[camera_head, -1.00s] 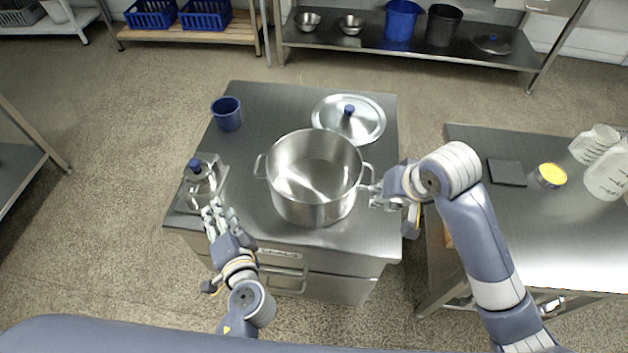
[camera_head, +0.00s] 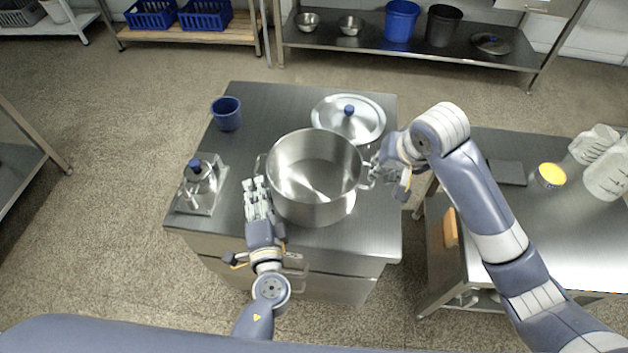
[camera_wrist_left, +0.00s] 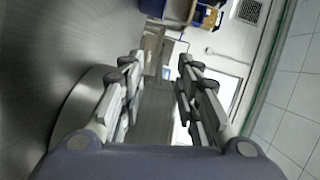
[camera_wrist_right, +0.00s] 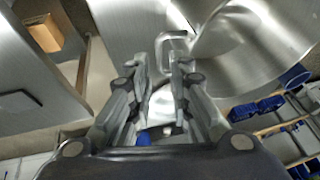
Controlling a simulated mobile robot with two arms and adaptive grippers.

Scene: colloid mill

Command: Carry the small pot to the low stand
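The steel pot (camera_head: 312,208), with two side handles, stands upright and empty on a steel-topped cabinet (camera_head: 285,103). My left gripper (camera_head: 257,188) is open close to the pot's left side, below its left handle in the head view; contact cannot be told. The left wrist view also shows its fingers (camera_wrist_left: 157,65) spread. My right gripper (camera_head: 377,172) is at the right handle. In the right wrist view the handle (camera_wrist_right: 176,37) shows at the fingertips (camera_wrist_right: 173,58), which look apart. I cannot pick out the low stand with certainty.
A lid (camera_head: 365,125) lies behind the pot. A blue cup (camera_head: 227,115) and a small steel vessel with a blue knob (camera_head: 200,175) stand at the left. A steel table (camera_head: 560,235) at the right bears jugs (camera_head: 605,178) and a yellow-topped tub (camera_head: 551,176). Floor shows between cabinet and table.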

